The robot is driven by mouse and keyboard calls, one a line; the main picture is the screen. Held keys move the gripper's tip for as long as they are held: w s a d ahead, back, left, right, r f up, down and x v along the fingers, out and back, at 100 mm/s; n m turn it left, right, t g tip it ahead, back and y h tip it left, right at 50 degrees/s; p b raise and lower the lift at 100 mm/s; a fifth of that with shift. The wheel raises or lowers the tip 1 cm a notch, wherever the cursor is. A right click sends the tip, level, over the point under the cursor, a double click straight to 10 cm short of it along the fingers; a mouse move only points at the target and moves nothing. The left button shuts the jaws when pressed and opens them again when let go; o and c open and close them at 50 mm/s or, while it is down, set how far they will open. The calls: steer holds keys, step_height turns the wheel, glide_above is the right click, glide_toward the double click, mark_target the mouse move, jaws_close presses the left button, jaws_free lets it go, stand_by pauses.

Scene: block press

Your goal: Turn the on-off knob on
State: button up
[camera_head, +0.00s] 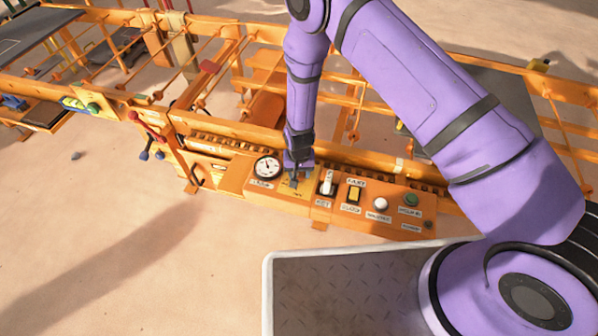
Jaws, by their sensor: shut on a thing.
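An orange control panel (342,209) runs along the front of the orange machine.
The gauge (267,167) is close on the left. A red-handled lever (148,128) stands further left. Sandy ground in front is clear.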

steer(key=m, duration=0.4)
steer(key=shift+m, duration=2.2)
steer(key=o, duration=0.9)
steer(key=shift+r, duration=0.1)
step_height(320, 180, up, 11)
steer(key=shift+f, duration=0.15)
